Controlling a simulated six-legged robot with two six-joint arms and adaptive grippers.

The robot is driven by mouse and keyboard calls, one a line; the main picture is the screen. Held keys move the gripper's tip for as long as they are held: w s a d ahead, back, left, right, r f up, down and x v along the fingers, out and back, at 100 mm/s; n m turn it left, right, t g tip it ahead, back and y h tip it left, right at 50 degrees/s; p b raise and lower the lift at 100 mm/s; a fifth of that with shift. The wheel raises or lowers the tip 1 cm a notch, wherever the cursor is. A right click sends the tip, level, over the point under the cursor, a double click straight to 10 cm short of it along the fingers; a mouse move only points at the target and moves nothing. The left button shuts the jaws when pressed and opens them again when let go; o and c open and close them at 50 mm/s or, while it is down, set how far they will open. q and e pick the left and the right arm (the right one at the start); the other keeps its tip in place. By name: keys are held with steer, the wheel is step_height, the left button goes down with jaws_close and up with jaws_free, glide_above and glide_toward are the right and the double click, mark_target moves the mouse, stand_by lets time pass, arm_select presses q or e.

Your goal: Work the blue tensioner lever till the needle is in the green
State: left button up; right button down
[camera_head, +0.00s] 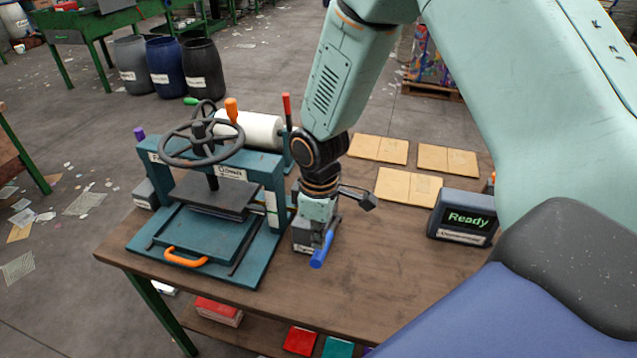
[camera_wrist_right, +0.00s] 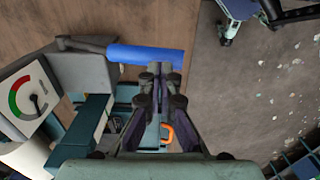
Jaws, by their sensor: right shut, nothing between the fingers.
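The blue lever handle (camera_head: 322,249) sticks out from the small grey tensioner box (camera_head: 303,238) at the right side of the teal press. It also shows in the right wrist view (camera_wrist_right: 145,54), lying level in the picture. My right gripper (camera_head: 318,222) is shut and empty, right by the handle; in the wrist view its fingertips (camera_wrist_right: 161,72) are at the handle's near edge, and I cannot tell whether they touch. The gauge (camera_wrist_right: 30,97) shows a white face with green and red arcs. Its dark needle is too small to read surely. My left gripper is out of view.
The teal press (camera_head: 262,265) with its handwheel (camera_head: 200,140) stands left of the lever. A display (camera_head: 463,218) reading "Ready" stands at the right. Flat tan cardboard pieces (camera_head: 408,187) lie behind. The wooden table (camera_head: 330,290) is clear in front.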

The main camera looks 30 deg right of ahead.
steer(key=shift+s, duration=0.15)
steer(key=shift+w+f, duration=0.2)
steer(key=shift+f, duration=0.3)
steer(key=shift+s+f+b, duration=0.2)
steer(key=shift+b, duration=0.2)
steer(key=shift+w+f, duration=0.1)
steer(key=shift+f, duration=0.3)
steer(key=shift+f+b, duration=0.35)
step_height(320, 180, down, 6)
steer(key=b, duration=0.3)
steer(key=shift+f+b, duration=0.25)
steer(key=shift+b, duration=0.05)
stand_by(2.1)
